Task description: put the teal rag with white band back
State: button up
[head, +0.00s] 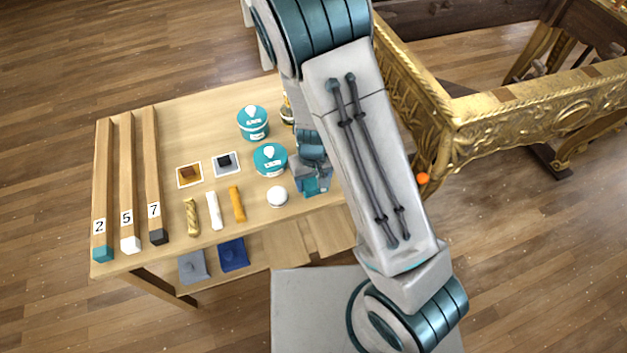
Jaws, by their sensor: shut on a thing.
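My gripper (311,186) is at the right front part of the wooden table, partly hidden by my own arm. It is shut on a small teal piece of cloth, the teal rag (311,187), which shows between and below the fingers. I cannot make out its white band. Whether the rag touches the table top is not clear. A grey folded cloth (193,267) and a dark blue folded cloth (232,254) lie lower down, below the table's front edge.
The table (180,112) holds three numbered bars (127,180), two teal-lidded tubs (270,159), a white ball (277,196), two small framed samples (227,164) and three short sticks (213,210).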

jog(key=shift+f, duration=0.15)
jog(key=o, duration=0.9)
notch_tip(320, 180, up, 11)
jog(key=p, duration=0.2)
notch_tip(320, 180, up, 12)
jog(key=m+t+y, duration=0.1)
jog(key=m+y, duration=0.1)
send_over(313, 181)
jog(key=s+d, duration=0.4)
jog(key=d, duration=0.2)
jog(key=s+d+r, duration=0.2)
jog(key=s+d+r+m+t+h, duration=0.1)
jog(key=s+d+r, duration=0.1)
jog(key=s, duration=0.1)
jog(key=s+d+r+h, duration=0.1)
jog(key=s+d+r, duration=0.1)
jog(key=s+r, duration=0.1)
jog(key=shift+s+t+p, duration=0.1)
jog(key=shift+t+p, duration=0.2)
